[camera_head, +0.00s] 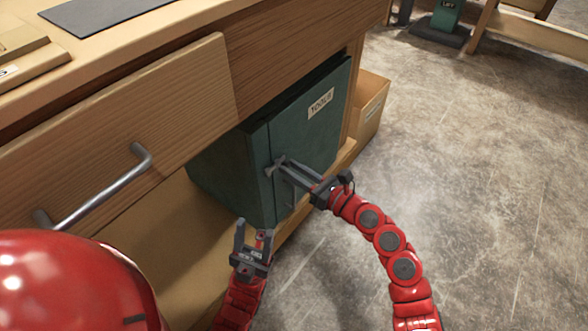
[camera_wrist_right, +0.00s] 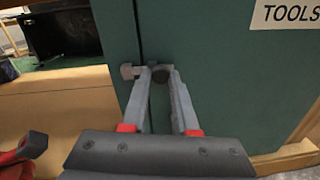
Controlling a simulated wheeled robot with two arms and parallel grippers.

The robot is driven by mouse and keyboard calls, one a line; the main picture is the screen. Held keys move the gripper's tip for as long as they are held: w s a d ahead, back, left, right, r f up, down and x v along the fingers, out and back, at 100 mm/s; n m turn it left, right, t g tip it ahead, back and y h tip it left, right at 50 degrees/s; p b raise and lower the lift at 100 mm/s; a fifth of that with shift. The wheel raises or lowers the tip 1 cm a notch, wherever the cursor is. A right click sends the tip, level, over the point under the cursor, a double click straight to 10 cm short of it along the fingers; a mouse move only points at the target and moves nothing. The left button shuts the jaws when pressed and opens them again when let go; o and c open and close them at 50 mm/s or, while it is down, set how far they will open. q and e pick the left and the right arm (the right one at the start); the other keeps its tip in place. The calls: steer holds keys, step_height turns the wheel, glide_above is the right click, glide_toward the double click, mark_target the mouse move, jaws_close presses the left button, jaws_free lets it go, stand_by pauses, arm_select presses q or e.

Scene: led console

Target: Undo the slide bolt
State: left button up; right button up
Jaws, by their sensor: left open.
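A dark green cabinet (camera_head: 312,133) with a "TOOLS" label stands under the wooden bench. Its slide bolt (camera_head: 273,168) is a small grey bar by the seam at the left edge of the door. In the right wrist view the bar's end (camera_wrist_right: 128,71) reaches left across the seam. My right gripper (camera_head: 285,168) is at the bolt, its fingertips on both sides of the round dark knob (camera_wrist_right: 161,74), seemingly closed on it. The fingers hide part of the bolt. My left gripper (camera_head: 255,235) is open and empty, below and left of the bolt, apart from the cabinet.
The bench drawer (camera_head: 125,110) with a metal handle (camera_head: 105,190) is at the left. A wooden shelf board (camera_head: 180,255) lies below the cabinet. A cardboard box (camera_head: 370,105) stands behind it. The concrete floor (camera_head: 480,160) at the right is clear.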

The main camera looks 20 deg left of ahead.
jaws_close()
stand_by(1.0)
